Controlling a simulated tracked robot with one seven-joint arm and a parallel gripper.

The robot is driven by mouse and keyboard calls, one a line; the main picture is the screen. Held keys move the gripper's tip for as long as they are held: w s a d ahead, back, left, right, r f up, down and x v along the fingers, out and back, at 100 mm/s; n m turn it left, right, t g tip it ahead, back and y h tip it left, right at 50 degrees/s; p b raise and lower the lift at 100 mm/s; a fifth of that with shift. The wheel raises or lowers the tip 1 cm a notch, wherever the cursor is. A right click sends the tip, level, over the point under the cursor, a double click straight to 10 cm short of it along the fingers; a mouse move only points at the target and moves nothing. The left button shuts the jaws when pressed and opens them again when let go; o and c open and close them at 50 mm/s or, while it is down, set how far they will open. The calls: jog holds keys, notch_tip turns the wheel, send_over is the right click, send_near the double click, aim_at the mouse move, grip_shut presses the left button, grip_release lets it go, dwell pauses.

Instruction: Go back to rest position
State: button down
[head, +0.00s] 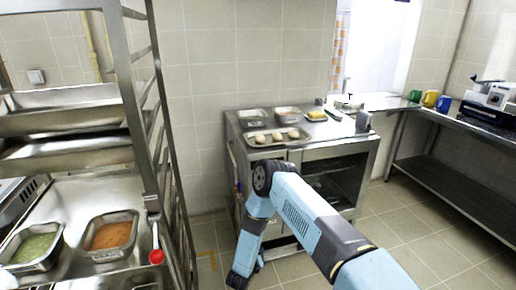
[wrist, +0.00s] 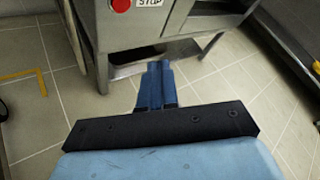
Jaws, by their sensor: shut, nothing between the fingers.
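My gripper (wrist: 157,85) shows in the wrist view with its two blue fingers together and nothing between them. It points down toward the tiled floor, in front of the base of a steel cabinet. In the head view my blue arm reaches forward and bends down at the elbow. The gripper itself is hard to make out there, low by the floor in front of the cabinet.
The steel cabinet (head: 343,148) bears a tray of buns (head: 262,142) and other containers. A red stop button (wrist: 121,5) is on its front. A rack (head: 170,150) stands left, beside pans of green (head: 35,246) and orange food (head: 110,236). Floor (head: 400,220) is clear at right.

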jog(key=w+a+r+n+y, duration=0.15)
jog(key=w+r+n, duration=0.35)
jog(key=r, duration=0.7)
jog(key=w+r+n+y, duration=0.3)
jog(key=w+r, duration=0.4)
jog(key=r, duration=0.5)
jog(key=s+d+r+n+g+y, duration=0.15)
jog(key=r+n, duration=0.35)
jog(key=r, duration=0.8)
jog(key=s+d+r+n+g+y, duration=0.1)
jog(key=s+d+r+n, duration=0.3)
jog(key=r, duration=0.9)
jog(key=s+d+r+n+g, duration=0.1)
jog(key=s+d+r+n, duration=0.4)
jog(key=s+r, duration=0.35)
jog(key=s+d+r+n+g, duration=0.1)
jog(key=s+d+r+n, duration=0.35)
jog(key=s+r, duration=0.35)
jog(key=s+d+r+n+g, duration=0.1)
jog(key=s+d+n, duration=0.3)
jog(key=s, duration=0.9)
jog(key=s+d+n+g+h, duration=0.1)
jog(key=s+d+n, duration=0.3)
jog(key=s, duration=0.8)
jog(key=shift+s+d+r+g+h, duration=0.3)
jog(key=shift+s+d+r+g, duration=0.1)
jog(key=shift+d, duration=0.2)
